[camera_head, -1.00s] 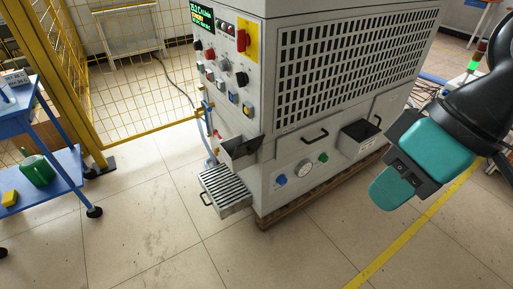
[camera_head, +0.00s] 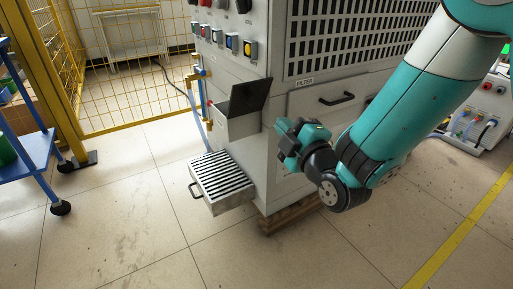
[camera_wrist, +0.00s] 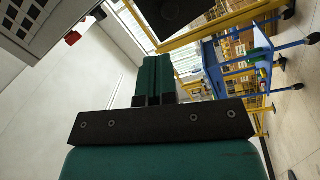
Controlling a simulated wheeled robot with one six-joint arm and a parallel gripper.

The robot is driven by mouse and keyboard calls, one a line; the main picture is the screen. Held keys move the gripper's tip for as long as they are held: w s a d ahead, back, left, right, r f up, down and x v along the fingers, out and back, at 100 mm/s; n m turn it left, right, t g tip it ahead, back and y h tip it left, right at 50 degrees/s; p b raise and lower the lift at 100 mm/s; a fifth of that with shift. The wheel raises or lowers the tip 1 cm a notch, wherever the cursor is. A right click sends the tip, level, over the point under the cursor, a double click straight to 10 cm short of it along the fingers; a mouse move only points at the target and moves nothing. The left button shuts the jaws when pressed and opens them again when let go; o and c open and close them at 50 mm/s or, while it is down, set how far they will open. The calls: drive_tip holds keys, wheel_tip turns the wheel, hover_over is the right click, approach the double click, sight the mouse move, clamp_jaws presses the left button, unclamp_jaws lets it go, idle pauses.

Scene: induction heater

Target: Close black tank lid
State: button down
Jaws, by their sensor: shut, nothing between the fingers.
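The black tank lid (camera_head: 250,96) stands open, tilted up above the small grey tank (camera_head: 236,126) on the left side of the machine. My gripper (camera_head: 283,146) is just right of the tank and a little lower than the lid, apart from it in the head view. Its teal fingers are together and empty, and they also show in the wrist view (camera_wrist: 158,62). A dark shape at the top of the wrist view may be the lid, but I cannot tell.
A slatted grey tray (camera_head: 221,180) juts out low below the tank. The filter drawer's black handle (camera_head: 336,98) is on the machine front behind my arm. A yellow mesh fence (camera_head: 130,70) and blue cart (camera_head: 30,160) stand left. Floor in front is clear.

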wheel_tip(320, 180, down, 7)
drive_tip(key=s+n+t+y+b, duration=0.1)
drive_tip(key=n+t+y+b, duration=0.1)
drive_tip(key=n+t+b, duration=0.15)
approach(253, 102)
drive_tip(key=shift+n, duration=0.25)
drive_tip(key=b+x, duration=0.1)
drive_tip(key=x, duration=0.5)
drive_tip(key=shift+a+r, duration=0.15)
drive_tip(key=shift+r, duration=0.15)
drive_tip(key=shift+w+a+p, duration=0.3)
drive_tip(key=shift+w+p, duration=0.15)
drive_tip(key=shift+w, duration=0.1)
drive_tip(key=shift+r, duration=0.1)
